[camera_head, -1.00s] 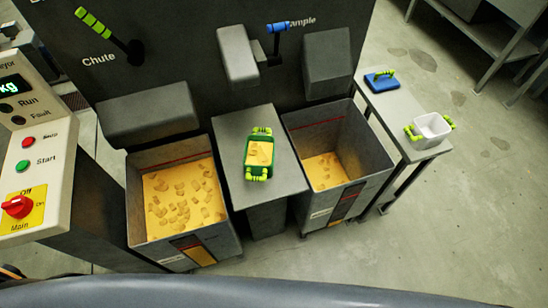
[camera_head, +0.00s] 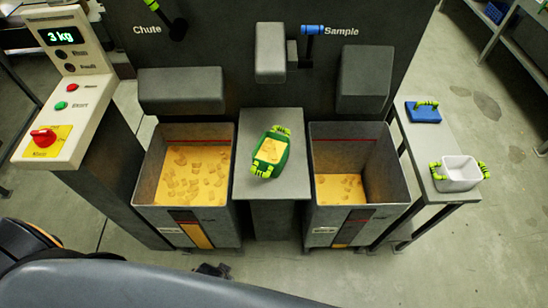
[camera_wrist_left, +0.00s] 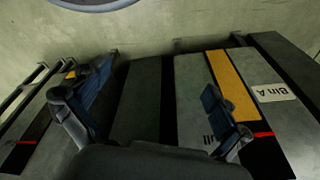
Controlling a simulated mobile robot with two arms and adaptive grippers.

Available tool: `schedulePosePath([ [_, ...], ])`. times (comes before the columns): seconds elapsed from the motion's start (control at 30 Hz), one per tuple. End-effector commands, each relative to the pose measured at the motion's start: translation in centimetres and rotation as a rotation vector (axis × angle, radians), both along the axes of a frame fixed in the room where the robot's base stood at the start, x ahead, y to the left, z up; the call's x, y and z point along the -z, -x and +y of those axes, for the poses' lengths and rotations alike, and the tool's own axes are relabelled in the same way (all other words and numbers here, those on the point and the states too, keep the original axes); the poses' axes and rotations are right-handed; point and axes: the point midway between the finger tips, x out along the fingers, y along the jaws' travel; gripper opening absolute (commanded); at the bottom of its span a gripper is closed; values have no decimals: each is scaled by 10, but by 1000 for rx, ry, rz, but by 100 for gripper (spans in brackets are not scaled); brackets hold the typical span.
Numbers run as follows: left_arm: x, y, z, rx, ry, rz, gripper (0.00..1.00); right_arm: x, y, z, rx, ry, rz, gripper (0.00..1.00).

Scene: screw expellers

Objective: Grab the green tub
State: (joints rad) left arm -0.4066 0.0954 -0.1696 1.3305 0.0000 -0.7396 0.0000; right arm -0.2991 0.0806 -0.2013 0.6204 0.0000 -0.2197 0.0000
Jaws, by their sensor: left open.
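The green tub (camera_head: 279,169) stands on the grey stand between the two bins in the head view. It holds yellow pieces and has a light green handle at each end. It sits slightly turned. My left gripper (camera_wrist_left: 155,105) shows in the left wrist view, its two fingers apart with nothing between them. It faces the front of a bin labelled Bin A, and the tub is not in that view. In the head view a small dark part, probably of this gripper, shows low in front of the bins, well short of the tub. My right gripper is not in view.
The left bin (camera_head: 149,178) and right bin (camera_head: 399,176) hold yellow pieces. The grey stand (camera_head: 251,128) is between them. A side table at right bears a white tub (camera_head: 460,179) and a blue lid-like object (camera_head: 424,115). Chutes overhang behind. A control panel (camera_head: 85,105) stands left.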

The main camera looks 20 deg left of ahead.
Motion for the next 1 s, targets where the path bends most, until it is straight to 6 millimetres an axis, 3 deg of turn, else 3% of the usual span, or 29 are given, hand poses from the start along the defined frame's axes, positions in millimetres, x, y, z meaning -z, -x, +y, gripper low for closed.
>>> schedulePosePath([
  [0.2,-58,-38,-5,-8,5,-43,100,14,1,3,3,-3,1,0],
  [0.63,-177,-88,-7,-37,14,-205,100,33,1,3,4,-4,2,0],
  [0.73,-209,-115,-6,-59,23,-337,100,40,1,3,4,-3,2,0],
  [1.0,-242,-182,-7,-92,64,-653,100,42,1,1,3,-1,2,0],
])
